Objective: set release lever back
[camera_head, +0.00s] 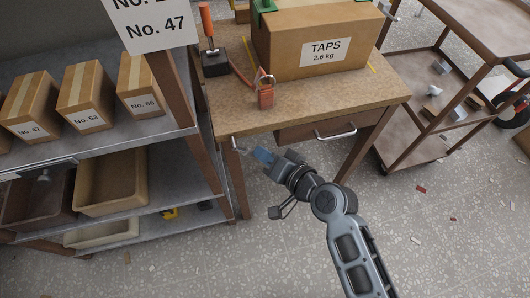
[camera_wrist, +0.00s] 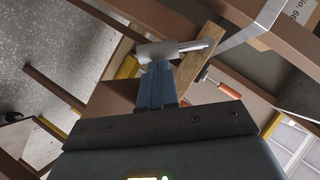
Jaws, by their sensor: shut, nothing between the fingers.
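A small pale metal lever-like piece (camera_head: 239,147) sits at the front left corner of the workbench, below its top. In the wrist view a grey-white metal bar (camera_wrist: 172,50) with a shiny end lies just beyond my fingertips; contact cannot be told. My gripper (camera_head: 263,156) is shut and empty, with bluish fingers just right of the metal piece in the head view. The fingers also show in the wrist view (camera_wrist: 157,80). An orange-handled lever (camera_head: 207,22) stands upright on a dark block on the bench. Which of these is the release lever cannot be told for certain.
The workbench (camera_head: 225,112) carries a TAPS box (camera_head: 318,42) and a red padlock (camera_head: 265,92). Its drawer (camera_head: 315,133) has a metal handle. Shelving (camera_head: 150,140) with boxes and bins stands left, a brown cart (camera_head: 460,85) right. Floor in front is mostly open, with small scraps.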

